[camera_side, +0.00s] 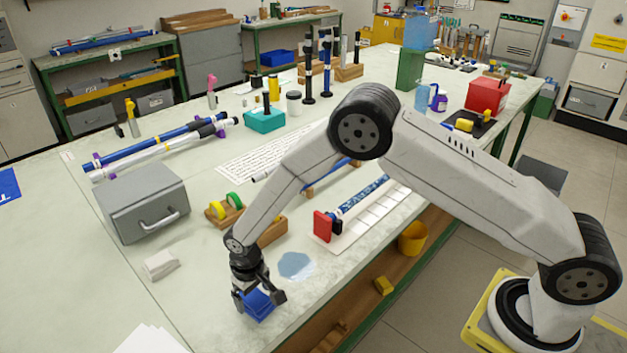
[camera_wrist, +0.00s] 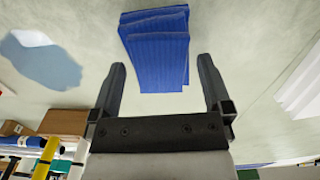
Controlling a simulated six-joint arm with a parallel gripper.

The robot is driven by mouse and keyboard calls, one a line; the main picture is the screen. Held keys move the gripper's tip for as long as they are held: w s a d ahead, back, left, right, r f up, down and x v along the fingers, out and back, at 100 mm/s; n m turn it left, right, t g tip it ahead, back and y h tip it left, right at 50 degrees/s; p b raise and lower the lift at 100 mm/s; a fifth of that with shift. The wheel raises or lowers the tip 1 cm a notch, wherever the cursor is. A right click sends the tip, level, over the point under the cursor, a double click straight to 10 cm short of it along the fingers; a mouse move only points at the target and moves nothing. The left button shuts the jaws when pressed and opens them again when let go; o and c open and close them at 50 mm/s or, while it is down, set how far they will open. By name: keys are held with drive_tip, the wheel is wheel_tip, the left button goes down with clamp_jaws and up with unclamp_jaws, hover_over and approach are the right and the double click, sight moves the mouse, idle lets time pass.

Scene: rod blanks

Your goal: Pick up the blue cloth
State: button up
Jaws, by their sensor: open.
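The blue cloth (camera_side: 259,305) is a folded, ribbed stack lying on the pale bench top near its front edge. In the wrist view the cloth (camera_wrist: 157,50) lies ahead of and between the fingertips, its near end reaching into the gap. My gripper (camera_side: 259,301) is low over the cloth and points down, partly covering it in the side view. In the wrist view my gripper (camera_wrist: 160,78) is open, with one finger to each side and nothing held. Whether the fingertips touch the bench cannot be told.
A pale blue puddle (camera_side: 295,265) lies close beside the cloth. A white block (camera_side: 161,264), a grey drawer box (camera_side: 142,201) and a wooden tape holder (camera_side: 223,214) stand behind. White papers (camera_side: 150,340) lie at the front left. The bench left of the cloth is mostly clear.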

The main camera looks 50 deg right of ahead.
drive_tip(key=shift+f, duration=0.7)
drive_tip(key=c, duration=1)
drive_tip(key=shift+r, duration=0.25)
drive_tip(key=shift+r, duration=0.95)
drive_tip(key=s+d+r, duration=0.4)
drive_tip(key=s+r, duration=0.6)
drive_tip(key=s, duration=0.3)
drive_tip(key=shift+s+d+r, duration=0.15)
drive_tip(key=shift+r, duration=0.2)
